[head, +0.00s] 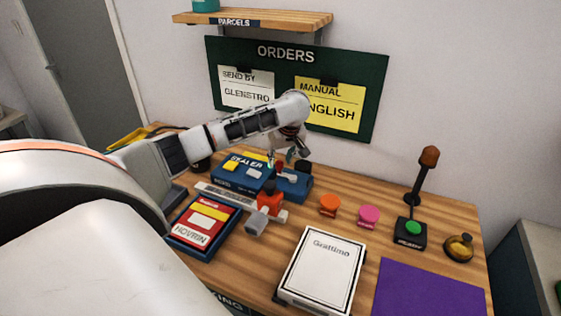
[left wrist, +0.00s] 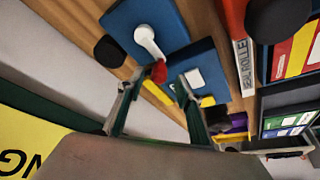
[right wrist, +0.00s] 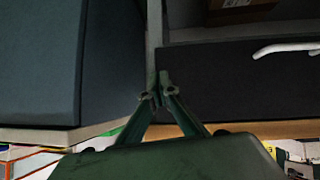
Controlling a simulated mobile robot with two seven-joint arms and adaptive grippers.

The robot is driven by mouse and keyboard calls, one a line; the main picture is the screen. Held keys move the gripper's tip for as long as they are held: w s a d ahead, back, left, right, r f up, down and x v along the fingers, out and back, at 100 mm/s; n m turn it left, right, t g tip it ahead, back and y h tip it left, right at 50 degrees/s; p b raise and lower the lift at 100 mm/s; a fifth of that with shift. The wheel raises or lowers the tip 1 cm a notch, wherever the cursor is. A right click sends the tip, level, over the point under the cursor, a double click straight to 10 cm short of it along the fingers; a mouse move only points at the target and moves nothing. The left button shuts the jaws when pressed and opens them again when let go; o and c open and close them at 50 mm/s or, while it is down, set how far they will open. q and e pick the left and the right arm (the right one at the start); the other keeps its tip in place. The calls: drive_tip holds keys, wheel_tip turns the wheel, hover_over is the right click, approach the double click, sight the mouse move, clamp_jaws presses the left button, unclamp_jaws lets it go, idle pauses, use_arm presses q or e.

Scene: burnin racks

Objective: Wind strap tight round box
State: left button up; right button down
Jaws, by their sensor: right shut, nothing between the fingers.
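A blue unit (head: 296,187) at the back middle of the bench carries a white lever (left wrist: 146,38) with a red knob (left wrist: 158,72). My left gripper (head: 293,152) is above this unit. In the left wrist view its fingers (left wrist: 154,84) are apart, with the red knob at the gap between the tips; I cannot tell whether they touch it. A white box marked Grattimo (head: 318,272) lies flat at the front middle. A red box marked Hovrin (head: 201,225) lies at the left. I cannot make out a strap. My right gripper (right wrist: 156,88) is shut and empty, away from the bench.
A blue sealer (head: 243,172) and an orange-red tool (head: 268,203) stand near the lever unit. Orange (head: 329,203) and pink (head: 368,215) pieces, a green button (head: 412,230), a brass bell (head: 459,247) and a purple sheet (head: 430,288) are to the right. Dark cabinets (right wrist: 235,80) face my right wrist.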

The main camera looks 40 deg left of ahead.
use_arm(q)
drive_tip(key=shift+x, duration=0.8)
drive_tip(key=shift+f, duration=0.1)
use_arm(e)
drive_tip(key=shift+w, duration=0.2)
use_arm(q)
drive_tip(key=shift+w, duration=0.1)
use_arm(e)
drive_tip(key=shift+r, duration=0.1)
use_arm(q)
clamp_jaws()
use_arm(e)
drive_tip(key=shift+w, duration=0.1)
use_arm(q)
drive_tip(key=shift+a, duration=0.1)
use_arm(e)
drive_tip(key=shift+d, duration=0.1)
